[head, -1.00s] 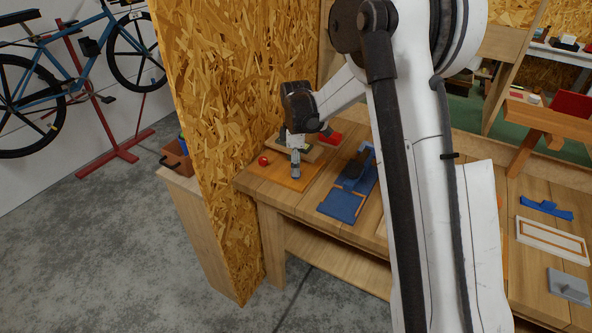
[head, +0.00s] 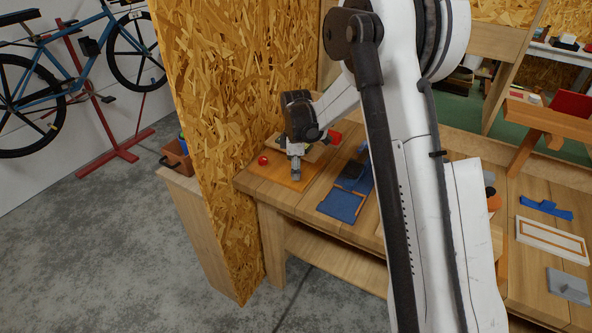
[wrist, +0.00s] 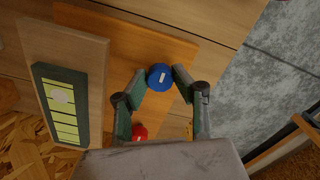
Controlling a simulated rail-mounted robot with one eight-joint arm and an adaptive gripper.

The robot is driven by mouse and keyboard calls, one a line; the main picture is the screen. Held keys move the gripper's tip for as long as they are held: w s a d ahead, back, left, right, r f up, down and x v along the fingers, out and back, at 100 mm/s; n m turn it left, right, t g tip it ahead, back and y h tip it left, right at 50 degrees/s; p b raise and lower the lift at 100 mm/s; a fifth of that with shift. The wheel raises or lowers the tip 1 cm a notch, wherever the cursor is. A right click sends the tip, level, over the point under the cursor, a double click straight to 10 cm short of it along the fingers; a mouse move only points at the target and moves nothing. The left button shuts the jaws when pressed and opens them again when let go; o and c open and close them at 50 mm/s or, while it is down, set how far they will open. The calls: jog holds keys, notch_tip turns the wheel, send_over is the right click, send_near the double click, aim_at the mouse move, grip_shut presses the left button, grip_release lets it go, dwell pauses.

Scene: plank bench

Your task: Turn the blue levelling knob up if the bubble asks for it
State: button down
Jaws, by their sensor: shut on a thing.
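The blue levelling knob (wrist: 160,77) is round with a short white mark on top, on an orange board (wrist: 135,45). My gripper (wrist: 160,80) has its two fingertips closed on opposite sides of it. In the head view my gripper (head: 296,174) points down at the board, and the knob is hidden there. The level vial (wrist: 65,122) is yellow-green with dark lines, in a dark frame on a wooden block. Its pale bubble (wrist: 60,96) sits off toward the upper end of the vial in the wrist view.
A red knob (wrist: 139,132) stands on the board near my gripper, also visible in the head view (head: 263,160). A small yellow thing (wrist: 188,129) shows beside my right finger. A blue tray (head: 341,207) lies right of the board. A particleboard wall (head: 215,120) rises close on the left.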

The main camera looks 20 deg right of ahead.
jog(key=shift+m+b, duration=0.3)
jog(key=m+b, duration=0.2)
jog(key=m, duration=0.1)
jog(key=shift+f+b, duration=0.1)
jog(key=shift+b, duration=0.25)
jog(key=m+b, duration=0.3)
jog(key=m, duration=0.3)
jog(key=m+b, duration=0.2)
jog(key=m, duration=0.3)
jog(key=m+b, duration=0.1)
jog(key=m, duration=0.4)
dwell(0.4)
jog(key=c, duration=1.4)
grip_release()
